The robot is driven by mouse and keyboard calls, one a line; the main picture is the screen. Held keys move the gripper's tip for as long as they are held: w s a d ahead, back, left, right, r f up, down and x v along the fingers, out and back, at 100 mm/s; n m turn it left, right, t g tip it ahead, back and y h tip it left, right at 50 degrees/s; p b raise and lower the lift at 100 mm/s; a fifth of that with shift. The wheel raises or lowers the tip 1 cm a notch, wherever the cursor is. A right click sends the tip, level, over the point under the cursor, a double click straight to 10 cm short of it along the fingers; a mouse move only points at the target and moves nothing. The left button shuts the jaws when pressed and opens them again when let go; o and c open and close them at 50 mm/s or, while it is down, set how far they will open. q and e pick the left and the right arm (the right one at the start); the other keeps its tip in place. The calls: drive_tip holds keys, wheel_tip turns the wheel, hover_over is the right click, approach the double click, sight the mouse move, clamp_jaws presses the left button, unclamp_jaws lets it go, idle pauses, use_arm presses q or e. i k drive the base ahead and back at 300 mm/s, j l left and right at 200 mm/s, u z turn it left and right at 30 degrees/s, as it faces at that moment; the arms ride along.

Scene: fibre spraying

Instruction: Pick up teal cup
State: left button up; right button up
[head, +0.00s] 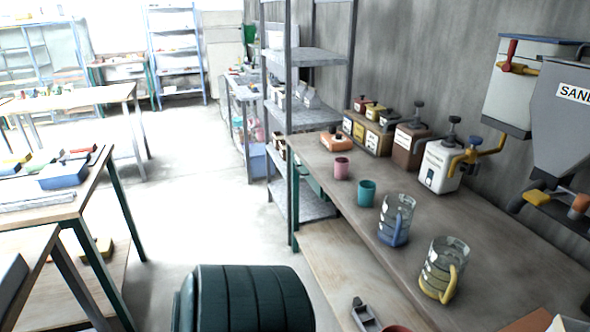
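The teal cup (366,194) stands upright on the long workbench (480,262) along the right wall, near the bench's front edge. A pink cup (341,169) stands behind and to the left of it, apart from it. A clear jug with a blue base and handle (396,220) stands in front and to the right of it, also apart. Neither of my grippers can be made out in the head view, and nothing is touching the teal cup.
A clear jug with yellow trim (443,270) stands nearer on the bench. Dispensers, including a white one (439,165), line the wall. A grey shelf rack (305,120) stands beyond the bench. A dark green ribbed barrel (255,298) lies at the bottom. Floor (205,190) left of the bench is clear.

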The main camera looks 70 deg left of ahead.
sight(366, 194)
drive_tip(key=u, duration=1.85)
